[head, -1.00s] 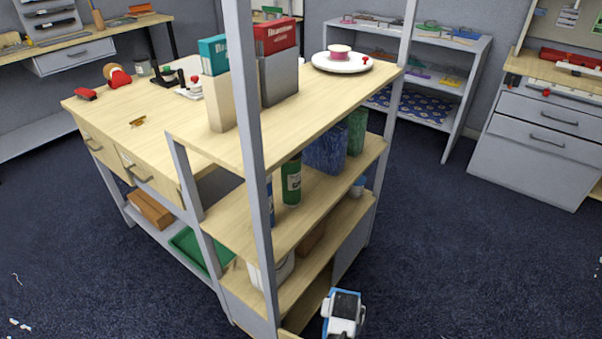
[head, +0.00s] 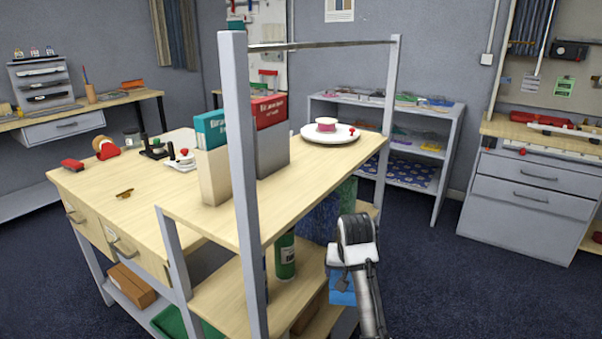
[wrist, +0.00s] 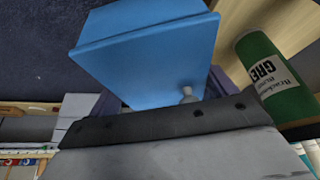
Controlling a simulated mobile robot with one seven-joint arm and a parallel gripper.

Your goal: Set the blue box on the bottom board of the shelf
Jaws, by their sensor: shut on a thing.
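My gripper (head: 344,268) is shut on the blue box (head: 342,290), which hangs below my white hand in the head view. The box (wrist: 150,55) fills the upper middle of the wrist view, above the dark gripper edge (wrist: 160,125). The shelf (head: 244,170) has grey posts and pale wood boards. My gripper is at its right side, below the top board (head: 330,158). The middle board (head: 230,285) shows under it. Only a small part of a lower board shows, and the box and my arm cover part of that area.
A green can (head: 285,256) stands on the middle board and shows close to the box in the wrist view (wrist: 275,75). A dark blue thing (head: 318,220) stands farther back. Book holders and a white turntable (head: 330,134) are on the top board. Floor to the right is clear.

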